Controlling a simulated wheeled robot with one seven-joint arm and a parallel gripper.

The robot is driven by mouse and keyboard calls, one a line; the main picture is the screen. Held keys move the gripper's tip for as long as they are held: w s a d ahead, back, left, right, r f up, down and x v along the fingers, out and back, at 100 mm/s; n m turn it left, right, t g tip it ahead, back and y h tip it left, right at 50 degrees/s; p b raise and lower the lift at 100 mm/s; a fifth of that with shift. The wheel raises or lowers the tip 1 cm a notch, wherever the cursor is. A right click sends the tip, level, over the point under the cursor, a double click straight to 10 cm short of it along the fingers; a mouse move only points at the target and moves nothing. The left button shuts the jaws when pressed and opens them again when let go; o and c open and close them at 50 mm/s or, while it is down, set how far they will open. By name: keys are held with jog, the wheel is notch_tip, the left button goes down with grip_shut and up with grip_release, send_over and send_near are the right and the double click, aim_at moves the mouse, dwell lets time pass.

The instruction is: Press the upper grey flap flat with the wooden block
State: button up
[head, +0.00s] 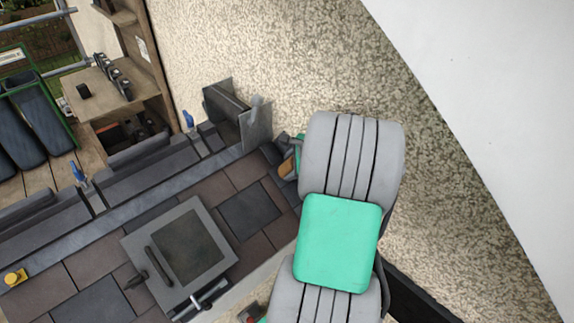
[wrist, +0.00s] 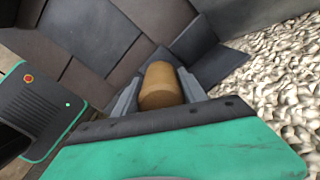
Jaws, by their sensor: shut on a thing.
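My gripper (wrist: 160,92) is shut on the wooden block (wrist: 160,84), a rounded tan piece held between the two grey fingers. In the head view the block (head: 287,168) shows only partly beside my arm, close to the pebbled wall. Grey flaps stand up at the roof's edge by that wall: a darker one (head: 219,97) and a lighter one (head: 257,126). I cannot tell which is the upper one. In the wrist view a dark grey flap (wrist: 208,52) lies just beyond the block; whether they touch is unclear.
Brown and dark tiles (head: 249,210) cover the roof, with a grey roof window (head: 180,253) set in them. A grey gutter (head: 140,196) runs along the edge, with blue clamps (head: 188,118). A wooden shelf (head: 98,88) stands beyond. The pebbled wall (head: 290,60) closes off the right.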

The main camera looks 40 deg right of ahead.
jog(key=p+v, duration=0.3)
jog(key=v, duration=0.1)
jog(key=shift+r, duration=0.2)
jog(key=shift+s+r, duration=0.1)
jog(key=shift+s, duration=0.15)
dwell(0.7)
